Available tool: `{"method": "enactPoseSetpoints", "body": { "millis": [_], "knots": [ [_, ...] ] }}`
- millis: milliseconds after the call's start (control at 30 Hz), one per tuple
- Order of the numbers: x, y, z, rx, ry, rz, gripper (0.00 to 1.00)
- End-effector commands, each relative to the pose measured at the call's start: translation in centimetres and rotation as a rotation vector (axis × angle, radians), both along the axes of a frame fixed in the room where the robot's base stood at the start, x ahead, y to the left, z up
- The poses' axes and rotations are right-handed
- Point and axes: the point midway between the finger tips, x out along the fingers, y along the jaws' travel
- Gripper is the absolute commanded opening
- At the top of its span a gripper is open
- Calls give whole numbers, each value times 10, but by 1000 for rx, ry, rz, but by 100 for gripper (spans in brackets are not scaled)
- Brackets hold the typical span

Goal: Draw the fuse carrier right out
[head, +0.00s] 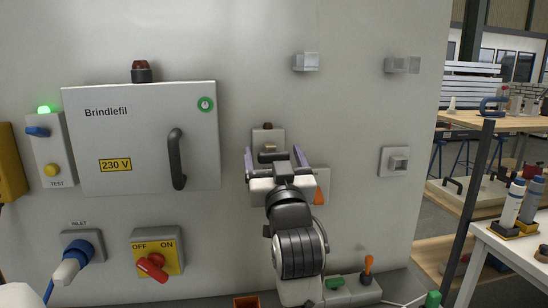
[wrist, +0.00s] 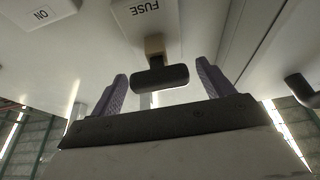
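The fuse carrier shows in the wrist view as a black bar handle (wrist: 160,78) on a short tan stem, which joins a pale housing (wrist: 140,14) lettered FUSE. In the head view the housing (head: 267,132) is on the grey wall right of the cabinet, and the carrier (head: 269,148) is partly hidden by my gripper (head: 273,150). My gripper is open, its two purple fingers wide apart. In the wrist view the fingers (wrist: 162,72) stand on either side of the handle, with gaps on both sides. No contact shows.
Left of my gripper is the Brindlefil cabinet (head: 110,140) with a protruding black handle (head: 177,160). Below it are a red OFF/ON switch (head: 152,266) and a blue inlet plug (head: 75,258). Grey wall brackets (head: 394,161) are to the right. A bench ledge with small items runs below.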

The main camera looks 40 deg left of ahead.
Motion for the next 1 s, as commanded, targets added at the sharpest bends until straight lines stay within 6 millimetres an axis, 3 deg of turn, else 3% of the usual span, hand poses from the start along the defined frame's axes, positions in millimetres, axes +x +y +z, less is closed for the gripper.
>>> {"method": "enactPoseSetpoints", "body": {
  "millis": [333,800,1000],
  "knots": [
    [-7,-9,-6,1,-1,-2,80],
    [-67,-80,-50,3,-4,-3,80],
    [-73,-86,-53,2,-4,1,80]
  ]
}}
